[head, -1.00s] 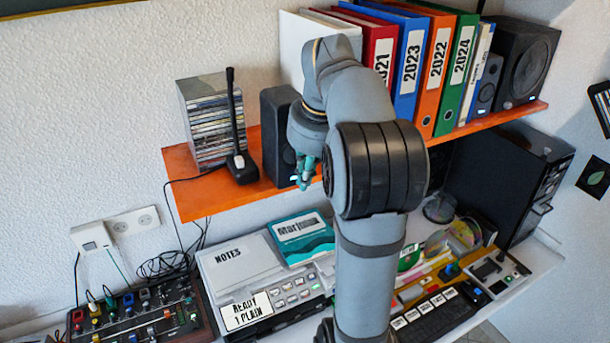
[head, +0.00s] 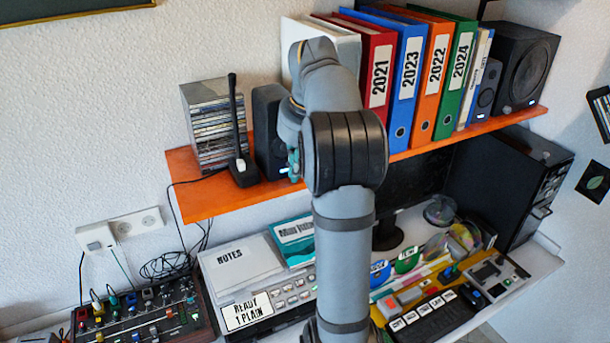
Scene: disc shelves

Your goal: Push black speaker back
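A black speaker (head: 266,135) stands upright on the orange shelf (head: 200,203), just right of the desk microphone. Its right side is partly hidden by my arm. My gripper (head: 293,163) is at the lower front of this speaker, close against it; the arm hides most of the fingers, so I cannot tell whether they touch it or how far they are open. A small black speaker (head: 487,88) and a larger black speaker (head: 524,68) stand at the right end of the shelf.
The microphone (head: 241,168) and a stack of disc cases (head: 213,128) stand left of the speaker. Several binders (head: 408,85) fill the shelf to its right. Below are a printer (head: 250,275), a mixer (head: 150,315) and a computer tower (head: 520,175).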

